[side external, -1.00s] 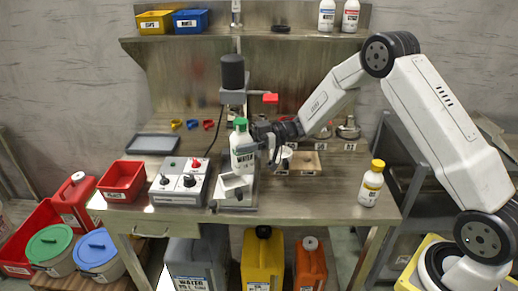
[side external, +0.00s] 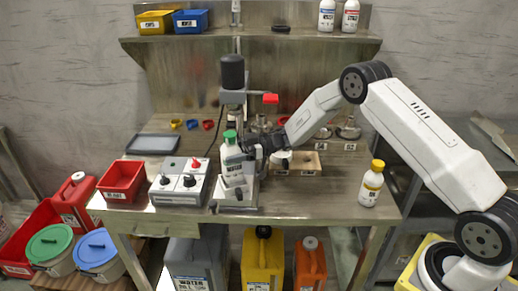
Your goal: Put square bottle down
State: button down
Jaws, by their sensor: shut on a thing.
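The square bottle (side external: 232,159), white with a green cap and a label, is in front of the grey mixer stand on the bench. It is tilted slightly, its cap leaning to the left. My gripper (side external: 249,148) reaches in from the right and is shut on the bottle. The bottle's lower end is at the small metal holder (side external: 236,191) at the foot of the stand; I cannot tell whether it touches it. The gripper's fingers are partly hidden against the bottle.
A control box (side external: 181,184) with knobs and a red tray (side external: 121,180) stand left of the stand. A yellow-capped bottle (side external: 372,184) stands at the right front. The mixer's dark motor head (side external: 232,72) rises behind the bottle. The front right bench top (side external: 310,196) is clear.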

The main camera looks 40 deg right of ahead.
jog(key=shift+f, duration=1.35)
grip_release()
jog(key=shift+f, duration=0.15)
jog(key=shift+s+d, duration=0.1)
jog(key=shift+d, duration=0.15)
jog(key=v, duration=1.1)
jog(key=shift+d, duration=0.25)
jog(key=shift+s, duration=0.1)
